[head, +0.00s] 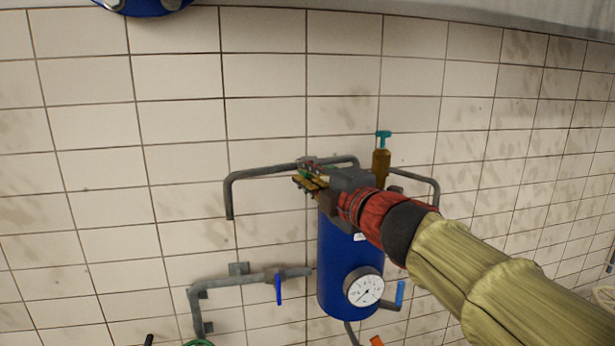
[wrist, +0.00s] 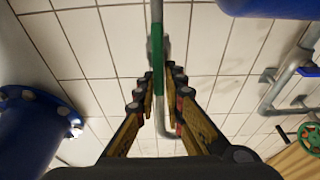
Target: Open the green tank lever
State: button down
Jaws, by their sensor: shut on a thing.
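The green lever (wrist: 157,50) is a narrow green bar on a grey pipe (wrist: 156,12) in the wrist view. My gripper (wrist: 160,84) has its two fingers on either side of the lever's lower end and is shut on it. In the head view my gripper (head: 308,182) is at the upper left of the blue tank (head: 337,262), by the bent grey pipe (head: 263,170). The lever is largely hidden there by the gripper and fittings. The tank stands upright against the tiled wall and has a round white gauge (head: 366,290).
A brass fitting with a teal handle (head: 383,135) stands right of my gripper. A pipe with a blue lever (head: 278,288) is left of the tank, and another blue lever (head: 400,292) is right of the gauge. A green wheel (wrist: 310,137) shows in the wrist view.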

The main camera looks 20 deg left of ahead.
jog(key=shift+d+r, duration=0.1)
jog(key=shift+r, duration=0.1)
jog(key=c, duration=1.9)
grip_release()
jog(key=shift+f, duration=0.15)
jog(key=v, duration=1.2)
